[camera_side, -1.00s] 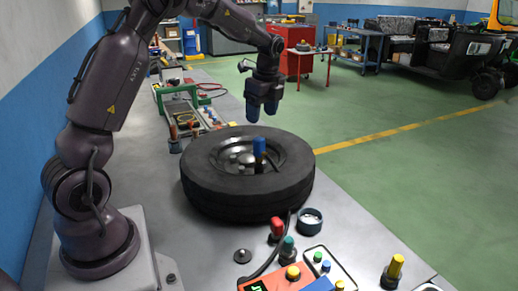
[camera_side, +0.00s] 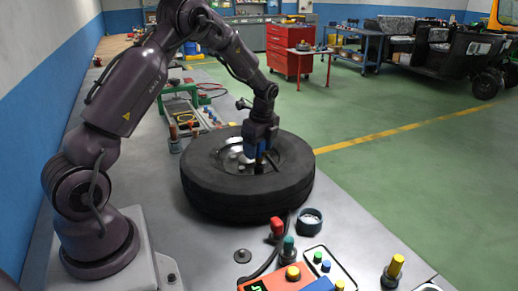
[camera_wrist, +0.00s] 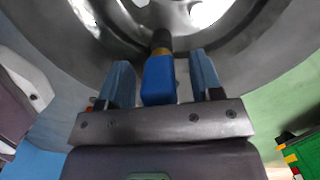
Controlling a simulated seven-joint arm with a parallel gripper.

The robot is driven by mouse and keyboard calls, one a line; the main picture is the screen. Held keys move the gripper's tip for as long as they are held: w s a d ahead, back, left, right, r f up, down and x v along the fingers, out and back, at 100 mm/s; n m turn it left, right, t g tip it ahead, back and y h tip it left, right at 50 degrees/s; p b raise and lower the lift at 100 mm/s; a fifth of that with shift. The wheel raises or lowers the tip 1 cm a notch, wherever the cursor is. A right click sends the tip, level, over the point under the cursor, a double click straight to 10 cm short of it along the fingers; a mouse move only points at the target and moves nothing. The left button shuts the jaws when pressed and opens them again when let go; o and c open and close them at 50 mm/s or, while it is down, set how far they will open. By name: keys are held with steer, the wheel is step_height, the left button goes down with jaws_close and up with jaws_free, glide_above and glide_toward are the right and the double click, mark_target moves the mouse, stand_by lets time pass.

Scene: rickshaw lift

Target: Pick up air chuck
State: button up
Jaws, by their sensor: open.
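The air chuck appears to be the blue-handled piece (camera_wrist: 159,82) with a brass and dark end, standing upright in the wheel's dished centre. In the side view only its dark lower part (camera_side: 259,168) shows clearly; its blue top is largely hidden at my fingers. My gripper (camera_wrist: 160,62) points down over it. Its two blue fingers are open, one on each side of the blue handle. In the wrist view a gap shows between the handle and each finger.
The black tyre (camera_side: 228,193) lies flat on the grey bench, its raised rim surrounding the work. Red and green knobbed pieces, a round dark cup (camera_side: 311,221) and an orange box (camera_side: 290,281) lie in front. A green-framed rack (camera_side: 180,97) stands behind.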

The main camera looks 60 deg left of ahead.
steer(key=c, duration=1.1)
steer(key=shift+o, duration=0.2)
steer(key=shift+r, duration=0.15)
steer(key=shift+r, duration=0.3)
step_height(320, 180, up, 2)
steer(key=shift+r, duration=0.1)
steer(key=s+d+r, duration=0.7)
steer(key=s+r, duration=0.3)
steer(key=s, duration=0.2)
